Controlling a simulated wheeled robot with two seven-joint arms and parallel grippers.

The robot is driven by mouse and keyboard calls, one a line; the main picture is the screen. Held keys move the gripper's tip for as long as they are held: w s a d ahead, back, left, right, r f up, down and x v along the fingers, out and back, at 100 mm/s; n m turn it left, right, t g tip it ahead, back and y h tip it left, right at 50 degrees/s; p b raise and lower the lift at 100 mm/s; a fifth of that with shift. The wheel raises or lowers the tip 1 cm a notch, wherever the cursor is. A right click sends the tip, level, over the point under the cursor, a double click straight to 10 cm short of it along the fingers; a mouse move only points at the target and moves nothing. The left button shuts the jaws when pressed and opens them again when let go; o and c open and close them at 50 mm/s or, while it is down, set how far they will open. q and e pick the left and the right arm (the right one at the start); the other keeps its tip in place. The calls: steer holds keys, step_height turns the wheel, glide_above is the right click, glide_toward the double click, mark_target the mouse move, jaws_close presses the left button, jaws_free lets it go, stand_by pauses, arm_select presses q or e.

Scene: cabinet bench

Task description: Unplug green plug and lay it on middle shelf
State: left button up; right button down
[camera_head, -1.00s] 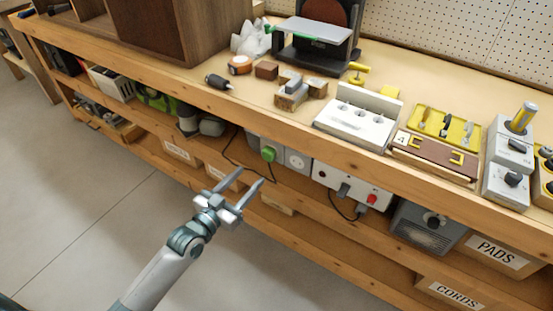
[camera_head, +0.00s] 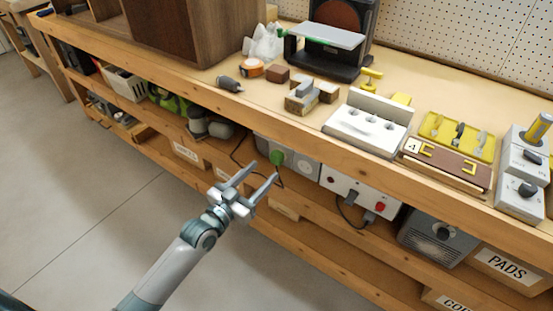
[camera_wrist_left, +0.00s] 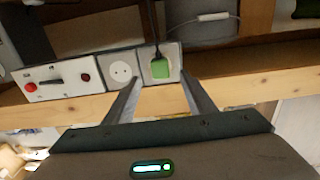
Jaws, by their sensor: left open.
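The green plug (camera_head: 277,158) sits in a grey socket box under the bench top, with a dark cord trailing from it. It also shows in the left wrist view (camera_wrist_left: 160,68), beside an empty round white socket (camera_wrist_left: 122,71). My left gripper (camera_head: 264,171) is open and empty, in front of and slightly below the plug. In the left wrist view its fingertips (camera_wrist_left: 162,78) lie to either side of the plug, apart from it as far as I can tell. The middle shelf (camera_head: 319,206) runs below the bench top. My right gripper is not in view.
A white switch box (camera_head: 352,190) with a red button stands right of the socket box. A grey speaker-like unit (camera_head: 432,238) and a PADS bin (camera_head: 506,268) lie further right. Grey cylindrical items (camera_head: 209,126) stand left. The bench top (camera_head: 285,118) overhangs the shelf.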

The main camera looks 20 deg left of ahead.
mark_target(274, 161)
arm_select(q)
steer(key=x, duration=0.4)
steer(key=shift+w+b, duration=0.1)
steer(key=shift+b, duration=0.2)
steer(key=shift+x, duration=1.1)
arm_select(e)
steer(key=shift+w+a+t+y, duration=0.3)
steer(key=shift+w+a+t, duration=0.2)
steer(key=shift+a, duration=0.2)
arm_select(q)
steer(key=shift+f, duration=0.1)
steer(key=shift+p, duration=0.45)
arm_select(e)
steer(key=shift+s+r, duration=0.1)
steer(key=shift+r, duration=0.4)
arm_select(q)
steer(key=shift+c, duration=0.6)
jaws_close()
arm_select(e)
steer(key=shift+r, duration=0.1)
